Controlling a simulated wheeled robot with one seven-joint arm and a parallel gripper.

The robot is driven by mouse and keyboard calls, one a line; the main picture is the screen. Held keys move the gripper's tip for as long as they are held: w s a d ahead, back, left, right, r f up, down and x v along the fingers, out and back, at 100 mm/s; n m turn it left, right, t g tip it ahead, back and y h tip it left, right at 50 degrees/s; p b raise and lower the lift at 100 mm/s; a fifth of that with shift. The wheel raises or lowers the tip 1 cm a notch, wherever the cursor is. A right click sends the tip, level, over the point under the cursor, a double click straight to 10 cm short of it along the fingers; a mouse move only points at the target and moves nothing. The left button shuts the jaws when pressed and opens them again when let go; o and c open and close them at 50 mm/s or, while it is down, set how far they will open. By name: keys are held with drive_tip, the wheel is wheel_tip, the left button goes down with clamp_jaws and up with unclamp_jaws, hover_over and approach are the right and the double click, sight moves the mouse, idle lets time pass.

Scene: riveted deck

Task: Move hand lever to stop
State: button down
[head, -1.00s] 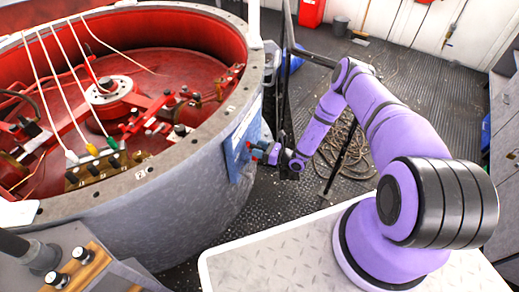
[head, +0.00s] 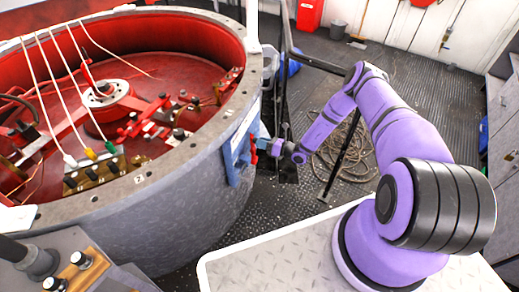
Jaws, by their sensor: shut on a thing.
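A blue panel (head: 236,154) is fixed to the outer side of the big grey drum. A small red hand lever (head: 253,151) stands out at the panel's right edge, close to upright in the picture. My gripper (head: 262,146) reaches in from the right at the end of my purple arm and is shut on the lever. The fingers are small and partly hidden here, so the exact grip on the lever does not show. No stop marking can be read on the panel.
The open drum's rim (head: 180,138) rises just left of my gripper, with red machinery inside. A dark metal frame (head: 284,90) stands behind my wrist. A coiled rope (head: 340,155) lies on the dark deck. A red bin (head: 310,14) and a grey bucket (head: 339,29) stand at the back.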

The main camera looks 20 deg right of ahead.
drive_tip(key=shift+w+d+r+m, duration=0.1)
drive_tip(key=shift+w+d+m, duration=0.4)
drive_tip(key=shift+w+d, duration=0.25)
drive_tip(key=c, duration=0.9)
unclamp_jaws()
drive_tip(key=shift+o, duration=0.2)
drive_tip(key=shift+a, duration=0.1)
drive_tip(key=v, duration=1.1)
